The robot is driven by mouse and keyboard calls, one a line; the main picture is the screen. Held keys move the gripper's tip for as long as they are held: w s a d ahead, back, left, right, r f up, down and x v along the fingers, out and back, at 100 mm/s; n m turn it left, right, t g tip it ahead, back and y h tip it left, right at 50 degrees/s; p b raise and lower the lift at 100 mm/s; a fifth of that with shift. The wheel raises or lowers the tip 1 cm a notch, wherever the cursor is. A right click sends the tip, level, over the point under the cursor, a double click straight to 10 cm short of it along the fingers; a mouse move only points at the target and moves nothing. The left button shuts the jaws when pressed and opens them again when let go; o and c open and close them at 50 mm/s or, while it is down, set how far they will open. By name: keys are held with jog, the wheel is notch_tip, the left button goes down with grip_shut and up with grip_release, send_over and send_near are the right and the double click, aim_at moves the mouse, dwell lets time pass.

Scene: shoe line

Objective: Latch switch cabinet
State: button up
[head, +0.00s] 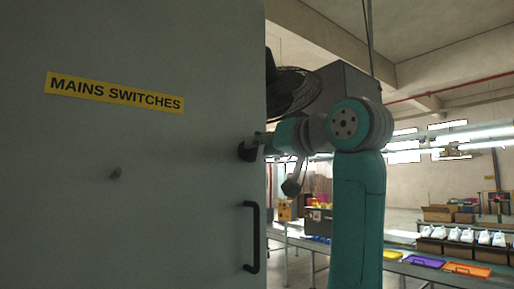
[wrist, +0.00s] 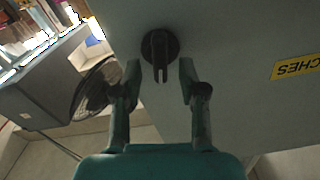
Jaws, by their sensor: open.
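The grey switch cabinet door (head: 150,225) fills the left half of the head view, with a yellow "MAINS SWITCHES" label (head: 115,93). A black round latch (head: 245,151) sits near its right edge. In the wrist view the latch (wrist: 159,47) shows a dark disc with a narrow forked lever pointing down in the picture. My gripper (wrist: 160,72) is open, with one finger on each side of the lever and visible gaps. In the head view my gripper (head: 266,139) is at the latch, partly covering it. Whether the door is fully shut cannot be told.
A caged fan (wrist: 95,88) is beside the cabinet. Shoe shelves (head: 465,237) and coloured trays (head: 467,269) lie at the right.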

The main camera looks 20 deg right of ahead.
jog(key=shift+x, duration=1.1)
grip_shut()
jog(key=shift+a+n, duration=0.1)
jog(key=shift+n, duration=1.4)
grip_release()
